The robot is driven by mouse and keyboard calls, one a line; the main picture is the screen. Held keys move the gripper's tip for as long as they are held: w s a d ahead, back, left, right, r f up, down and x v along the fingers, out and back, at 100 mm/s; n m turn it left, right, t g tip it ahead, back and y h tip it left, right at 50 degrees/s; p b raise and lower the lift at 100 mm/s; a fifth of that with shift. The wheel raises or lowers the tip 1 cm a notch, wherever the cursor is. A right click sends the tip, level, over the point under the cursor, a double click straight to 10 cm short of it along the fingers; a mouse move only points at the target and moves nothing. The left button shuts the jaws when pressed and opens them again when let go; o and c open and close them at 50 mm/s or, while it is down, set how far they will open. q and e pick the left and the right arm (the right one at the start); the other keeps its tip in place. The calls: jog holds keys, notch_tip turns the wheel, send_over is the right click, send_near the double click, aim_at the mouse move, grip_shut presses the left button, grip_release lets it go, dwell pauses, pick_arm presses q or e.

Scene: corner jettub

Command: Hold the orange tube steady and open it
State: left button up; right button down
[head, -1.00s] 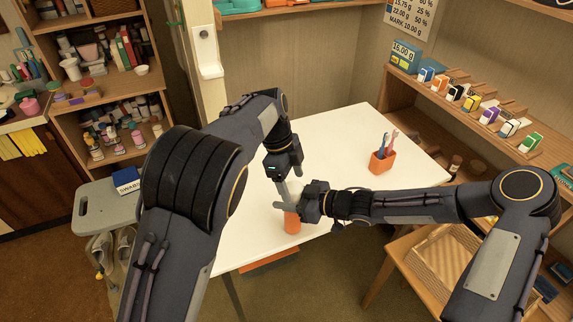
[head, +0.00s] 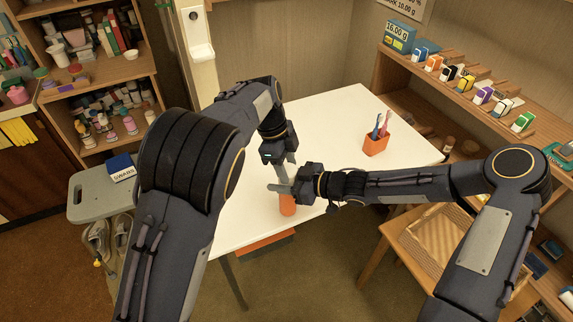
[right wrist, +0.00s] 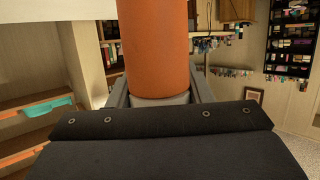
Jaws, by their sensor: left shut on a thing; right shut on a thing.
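The orange tube (head: 287,205) stands upright near the front edge of the white table, its lower part showing below my grippers. My right gripper (head: 280,188) comes in from the right and is shut on it. In the right wrist view the tube's orange body (right wrist: 155,45) fills the middle between the fingers, with a pale grey end band (right wrist: 160,100) beside the palm. My left gripper (head: 281,172) reaches down from above and is shut on the tube's upper end, which the fingers mostly hide.
An orange cup (head: 375,145) with toothbrushes stands on the white table (head: 330,115) to the right. A shelf with several small coloured boxes (head: 466,84) runs along the right. A grey stool (head: 90,200) with a swabs box (head: 121,167) stands left.

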pick_arm(q)
jog(key=shift+o, duration=0.3)
jog(key=n, duration=0.3)
jog(key=shift+t, duration=0.4)
jog(key=o, duration=1.1)
